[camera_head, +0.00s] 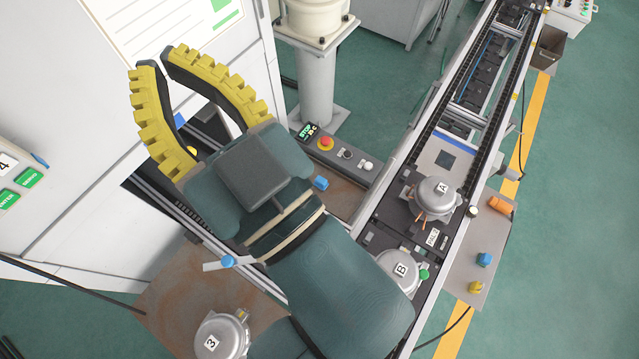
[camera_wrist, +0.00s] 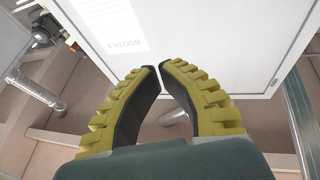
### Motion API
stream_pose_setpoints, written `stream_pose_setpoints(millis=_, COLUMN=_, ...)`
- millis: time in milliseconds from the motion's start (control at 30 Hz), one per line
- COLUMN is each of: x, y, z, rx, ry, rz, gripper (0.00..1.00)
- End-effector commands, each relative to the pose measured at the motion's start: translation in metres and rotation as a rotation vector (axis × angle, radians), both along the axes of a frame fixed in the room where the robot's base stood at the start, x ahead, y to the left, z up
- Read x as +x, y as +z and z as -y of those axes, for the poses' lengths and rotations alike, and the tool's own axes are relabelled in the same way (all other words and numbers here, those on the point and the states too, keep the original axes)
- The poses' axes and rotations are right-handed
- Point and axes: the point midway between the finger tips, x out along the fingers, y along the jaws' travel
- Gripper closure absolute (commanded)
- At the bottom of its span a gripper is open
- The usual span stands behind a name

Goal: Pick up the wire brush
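I cannot make out a wire brush in either view. My gripper (camera_head: 158,58) has two curved yellow ribbed fingers with dark inner faces. In the head view it reaches to the upper left, in front of the white cabinet. In the wrist view my gripper (camera_wrist: 158,67) points at a white panel. My arm and gripper body hide part of the rusty-brown bench below.
The white cabinet (camera_head: 75,215) stands close at left. A control box (camera_head: 340,160) with a red button lies beyond my gripper. Compressors A (camera_head: 433,195), B (camera_head: 396,272) and 3 (camera_head: 222,335) stand nearby. A conveyor (camera_head: 470,95) runs up at right, beside a side shelf (camera_head: 462,265) with small coloured parts.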

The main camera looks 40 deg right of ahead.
Motion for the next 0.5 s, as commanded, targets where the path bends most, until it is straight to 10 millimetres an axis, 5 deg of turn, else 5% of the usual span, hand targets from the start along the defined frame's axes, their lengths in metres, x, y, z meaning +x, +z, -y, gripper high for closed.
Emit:
stream_pose_setpoints(millis=367, x=0.0, y=0.0, z=0.0, rx=0.0, ry=0.0, rz=0.0, gripper=1.0)
stream_pose_setpoints(millis=500, x=0.0, y=0.0, z=0.0, rx=0.0, ry=0.0, rz=0.0, gripper=0.7)
